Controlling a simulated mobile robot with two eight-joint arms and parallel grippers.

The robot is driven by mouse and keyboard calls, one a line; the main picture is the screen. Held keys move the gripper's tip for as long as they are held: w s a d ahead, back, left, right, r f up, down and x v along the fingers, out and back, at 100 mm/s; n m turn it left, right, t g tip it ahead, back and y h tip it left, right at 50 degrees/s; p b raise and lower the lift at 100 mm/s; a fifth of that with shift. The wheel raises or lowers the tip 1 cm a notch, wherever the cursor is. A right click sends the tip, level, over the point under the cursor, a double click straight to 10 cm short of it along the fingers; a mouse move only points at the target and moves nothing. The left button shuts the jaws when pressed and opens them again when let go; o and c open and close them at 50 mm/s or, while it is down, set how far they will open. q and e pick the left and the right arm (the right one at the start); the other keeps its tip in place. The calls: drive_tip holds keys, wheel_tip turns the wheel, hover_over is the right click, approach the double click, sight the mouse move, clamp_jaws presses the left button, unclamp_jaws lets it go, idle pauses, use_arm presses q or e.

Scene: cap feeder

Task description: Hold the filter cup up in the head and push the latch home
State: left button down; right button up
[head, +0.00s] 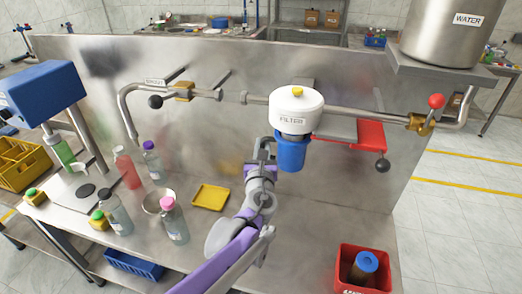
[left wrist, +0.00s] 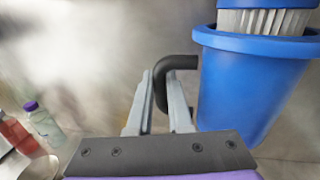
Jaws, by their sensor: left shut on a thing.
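The white filter head (head: 297,108), marked FILTER with a yellow button on top, is mounted on the pipe. The blue filter cup (head: 291,154) hangs upright directly under it. In the left wrist view the cup (left wrist: 240,95) shows a pleated white cartridge (left wrist: 265,21) above its rim. My left gripper (head: 264,150) is shut on the cup's dark bent handle (left wrist: 175,63), left of the cup. A red plate (head: 370,134) with a grey bar and a dark knob (head: 383,166), right of the head, may be the latch; its exact setting is unclear. My right gripper is out of view.
The pipe carries a black-knobbed valve (head: 155,101) at left and a red-knobbed valve (head: 436,101) at right. A red bin (head: 344,262) holds a blue-topped cartridge. Bottles, a bowl and a yellow tray (head: 210,197) stand on the left of the steel bench.

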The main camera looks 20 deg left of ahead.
use_arm(q)
drive_tip(key=shift+w+r+p, duration=0.15)
drive_tip(key=shift+r+p, duration=0.65)
drive_tip(key=shift+r, duration=1.3)
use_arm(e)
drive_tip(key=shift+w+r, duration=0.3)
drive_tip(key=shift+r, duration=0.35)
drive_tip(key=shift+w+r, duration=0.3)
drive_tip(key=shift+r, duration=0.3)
